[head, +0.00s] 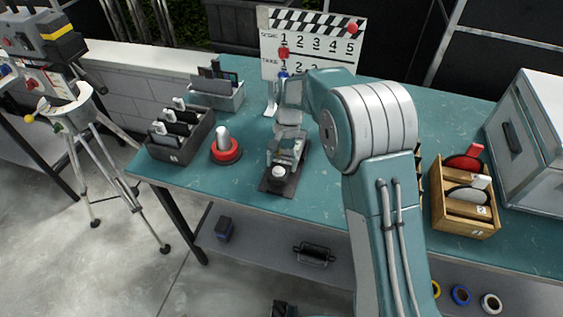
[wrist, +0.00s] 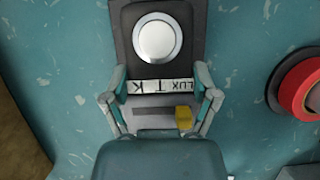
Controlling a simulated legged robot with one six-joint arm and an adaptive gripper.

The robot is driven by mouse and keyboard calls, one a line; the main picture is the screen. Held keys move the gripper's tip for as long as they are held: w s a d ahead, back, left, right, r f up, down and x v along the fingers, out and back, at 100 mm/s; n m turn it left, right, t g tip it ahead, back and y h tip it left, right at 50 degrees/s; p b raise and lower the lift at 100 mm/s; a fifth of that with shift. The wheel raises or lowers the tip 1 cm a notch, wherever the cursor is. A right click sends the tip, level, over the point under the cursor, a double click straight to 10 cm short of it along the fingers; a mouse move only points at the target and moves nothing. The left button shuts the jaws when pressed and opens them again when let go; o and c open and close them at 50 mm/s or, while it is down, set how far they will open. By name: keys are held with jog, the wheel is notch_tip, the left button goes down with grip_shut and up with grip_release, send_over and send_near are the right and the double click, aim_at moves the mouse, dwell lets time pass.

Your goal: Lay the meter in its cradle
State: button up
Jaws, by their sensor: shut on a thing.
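The meter is a dark, round-ended body with a white dome (wrist: 158,40), a white label strip and a yellow block on its near part. My gripper (wrist: 160,88) is shut on the meter, one finger on each long side near the label. In the head view the meter's white dome (head: 278,172) shows just in front of my gripper (head: 285,152). A flat dark grey plate (head: 270,187), which looks like the cradle, lies under it; its rim (wrist: 114,30) shows around the meter's dome end. I cannot tell whether the meter touches it. My palm hides the meter's near end.
A red round base with a grey knob (head: 226,150) stands close at left. A dark rack (head: 178,150) and a grey bin (head: 217,100) are beyond it. A slate board (head: 310,45) stands behind. A wooden rack (head: 463,225) and silver case (head: 535,150) are at right.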

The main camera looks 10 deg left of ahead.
aim_at(286, 151)
jog(key=shift+f, duration=0.9)
jog(key=o, duration=1.2)
jog(key=v, duration=1.1)
jog(key=shift+w+r, duration=0.2)
jog(key=shift+r, duration=0.25)
